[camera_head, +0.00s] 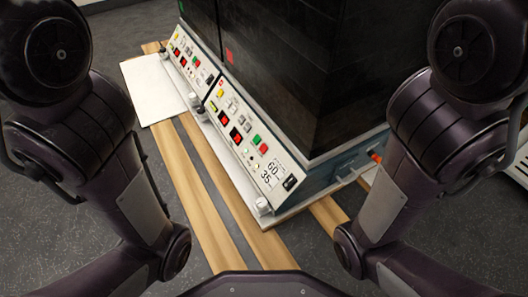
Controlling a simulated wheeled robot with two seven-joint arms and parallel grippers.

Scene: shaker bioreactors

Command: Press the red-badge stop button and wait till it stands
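Two dark-hooded shaker units stand side by side, each with a white sloped control panel. A red square badge (229,56) is on the nearer unit's dark hood (285,75). A green badge (180,23) is on the farther one.
The farther panel (187,53) has similar buttons. The units stand over wooden planks (185,170) on a dark grey floor (80,240). A white board (150,90) lies at the left. An orange-red fitting (376,157) sticks out at the nearer unit's right side.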

